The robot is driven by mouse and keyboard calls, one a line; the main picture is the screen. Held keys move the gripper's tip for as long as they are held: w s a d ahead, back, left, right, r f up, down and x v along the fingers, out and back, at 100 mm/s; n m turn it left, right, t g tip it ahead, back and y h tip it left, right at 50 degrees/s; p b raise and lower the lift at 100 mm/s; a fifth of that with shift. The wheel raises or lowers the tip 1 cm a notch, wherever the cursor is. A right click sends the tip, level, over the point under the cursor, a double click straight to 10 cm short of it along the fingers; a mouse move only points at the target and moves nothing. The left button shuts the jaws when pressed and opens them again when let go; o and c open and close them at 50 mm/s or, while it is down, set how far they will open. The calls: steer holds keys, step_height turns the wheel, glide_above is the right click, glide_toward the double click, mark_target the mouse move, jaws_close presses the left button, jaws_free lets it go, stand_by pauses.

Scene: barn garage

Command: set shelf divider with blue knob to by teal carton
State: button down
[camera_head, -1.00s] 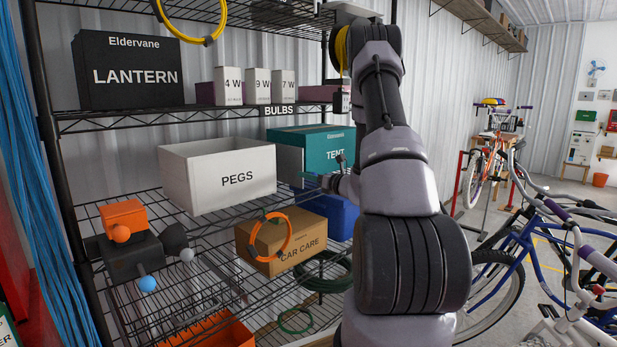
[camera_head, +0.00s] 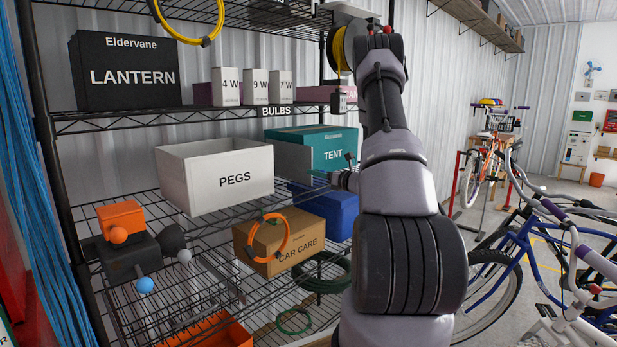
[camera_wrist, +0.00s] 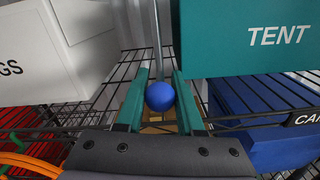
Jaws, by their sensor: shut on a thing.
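The teal carton (camera_head: 333,152), marked TENT, stands on the middle shelf; it also shows at upper right in the wrist view (camera_wrist: 255,40). The grey shelf divider (camera_head: 293,160) stands upright just left of the teal carton. In the wrist view the divider (camera_wrist: 156,35) is a thin, nearly edge-on strip. Its blue knob (camera_wrist: 160,96) sits between the teal fingers of my gripper (camera_wrist: 160,100), which is shut on it. I cannot tell whether divider and carton touch.
The white PEGS box (camera_head: 215,178) stands left of the divider. A blue bin (camera_head: 325,207) and the CAR CARE box (camera_head: 280,243) with an orange ring are below. A black item with a light-blue ball (camera_head: 145,285) is at lower left. Bicycles (camera_head: 510,250) stand at right.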

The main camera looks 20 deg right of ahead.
steer(key=shift+w+d+r, duration=0.1)
steer(key=shift+w+d, duration=0.15)
steer(key=shift+d, duration=0.6)
steer(key=c, duration=0.6)
jaws_free()
steer(key=shift+d, duration=0.15)
steer(key=shift+c, duration=0.2)
steer(key=v, duration=1)
steer(key=shift+s, duration=0.35)
